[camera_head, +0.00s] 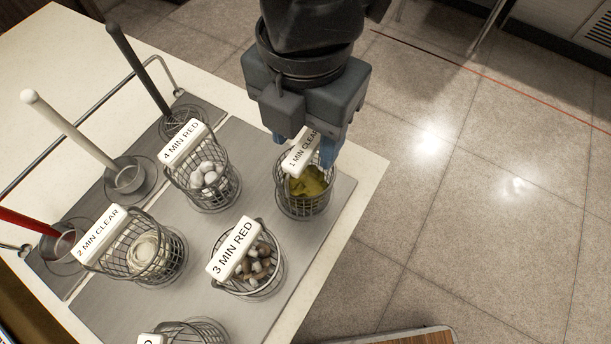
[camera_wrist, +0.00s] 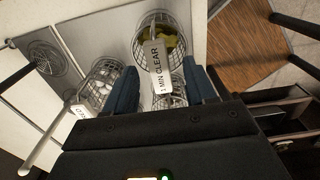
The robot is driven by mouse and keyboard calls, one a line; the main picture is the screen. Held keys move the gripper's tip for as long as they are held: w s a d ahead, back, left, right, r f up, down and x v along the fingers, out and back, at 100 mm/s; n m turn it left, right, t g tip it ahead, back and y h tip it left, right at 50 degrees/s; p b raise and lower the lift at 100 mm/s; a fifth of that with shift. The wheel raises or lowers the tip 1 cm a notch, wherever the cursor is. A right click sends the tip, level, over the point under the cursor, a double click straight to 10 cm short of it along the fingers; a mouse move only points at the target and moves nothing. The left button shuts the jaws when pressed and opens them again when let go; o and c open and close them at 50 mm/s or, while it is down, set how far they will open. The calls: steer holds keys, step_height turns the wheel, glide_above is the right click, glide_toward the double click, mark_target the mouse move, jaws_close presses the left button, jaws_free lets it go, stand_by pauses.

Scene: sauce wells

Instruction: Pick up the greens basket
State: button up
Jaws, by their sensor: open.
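The greens basket (camera_head: 305,205) is a wire basket holding yellow-green leaves, with a white "1 MIN CLEAR" label (camera_head: 300,158) on its handle. It stands at the right of the grey panel in the head view. My gripper (camera_head: 304,146) is over it, open, with one blue finger on each side of the label. In the wrist view the label (camera_wrist: 161,75) lies between the open fingers (camera_wrist: 163,90), and the greens basket (camera_wrist: 150,42) shows beyond. I cannot tell whether the fingers touch the label.
Close by stand the "3 MIN RED" basket (camera_head: 249,289) with brown and white pieces, the "4 MIN RED" basket (camera_head: 206,201) with white balls, and the "2 MIN CLEAR" basket (camera_head: 165,262). Upright-handled ladles (camera_head: 128,178) stand in wells at left. Open floor lies to the right.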

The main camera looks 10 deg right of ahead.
mark_target(303, 149)
step_height(303, 149, down, 4)
steer(key=shift+s+a+f, duration=0.1)
steer(key=shift+a+f, duration=0.05)
steer(key=shift+f, duration=0.05)
jaws_close()
stand_by(0.5)
